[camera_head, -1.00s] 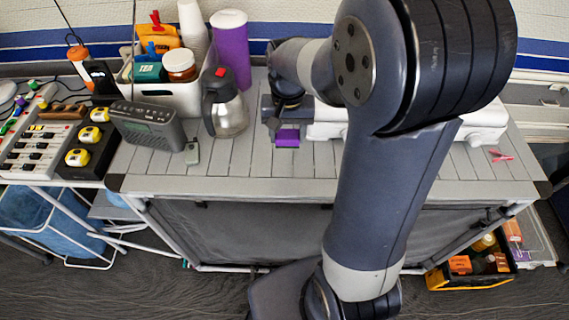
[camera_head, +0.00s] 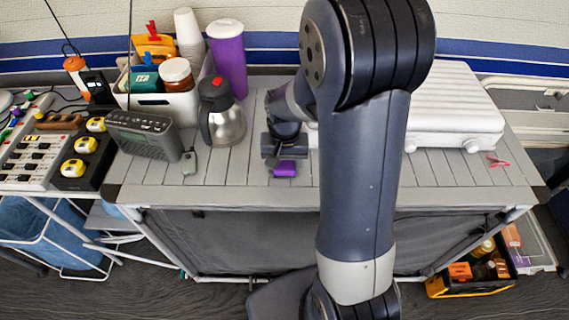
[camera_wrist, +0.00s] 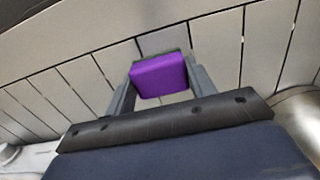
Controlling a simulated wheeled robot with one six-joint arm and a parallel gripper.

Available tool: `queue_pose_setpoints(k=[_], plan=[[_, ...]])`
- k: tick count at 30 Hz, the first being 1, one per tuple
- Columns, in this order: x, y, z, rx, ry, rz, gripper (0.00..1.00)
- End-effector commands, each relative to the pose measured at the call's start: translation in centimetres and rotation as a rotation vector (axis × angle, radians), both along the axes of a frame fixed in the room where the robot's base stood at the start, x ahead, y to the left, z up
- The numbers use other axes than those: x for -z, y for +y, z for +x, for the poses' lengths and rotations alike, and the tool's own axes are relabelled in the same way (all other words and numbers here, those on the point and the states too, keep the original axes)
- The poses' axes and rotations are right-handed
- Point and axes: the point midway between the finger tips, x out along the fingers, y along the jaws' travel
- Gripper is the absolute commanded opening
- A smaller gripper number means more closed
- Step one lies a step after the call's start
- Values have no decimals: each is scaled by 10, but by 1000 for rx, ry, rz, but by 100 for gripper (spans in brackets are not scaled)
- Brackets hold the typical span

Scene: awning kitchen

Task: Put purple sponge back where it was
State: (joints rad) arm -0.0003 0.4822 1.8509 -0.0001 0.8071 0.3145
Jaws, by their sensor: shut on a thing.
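The purple sponge (camera_head: 285,168) is between the fingers of my gripper (camera_head: 283,160), over the slatted grey table near its front edge. In the wrist view the purple sponge (camera_wrist: 159,76) sits between the two grey fingers of my gripper (camera_wrist: 160,82), which are shut on it. The slats show behind it. I cannot tell whether the sponge touches the table top or is just above it.
A steel flask (camera_head: 221,115) and a grey radio (camera_head: 143,137) stand left of my gripper. A white folded case (camera_head: 455,110) lies to the right. The front table strip (camera_head: 230,190) is clear.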

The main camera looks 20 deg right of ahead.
Motion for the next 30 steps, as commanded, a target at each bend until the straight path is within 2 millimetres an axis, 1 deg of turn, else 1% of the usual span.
queue_pose_setpoints(k=[1,9,16,19,20,23,30], plan=[[2,0,0,0,0,0,53],[1,0,0,0,0,0,74],[0,0,0,0,0,0,74],[-5,0,0,0,0,0,74],[-8,0,1,0,-2,0,74],[-24,0,1,0,-4,0,74],[-78,0,1,0,-5,0,74]])
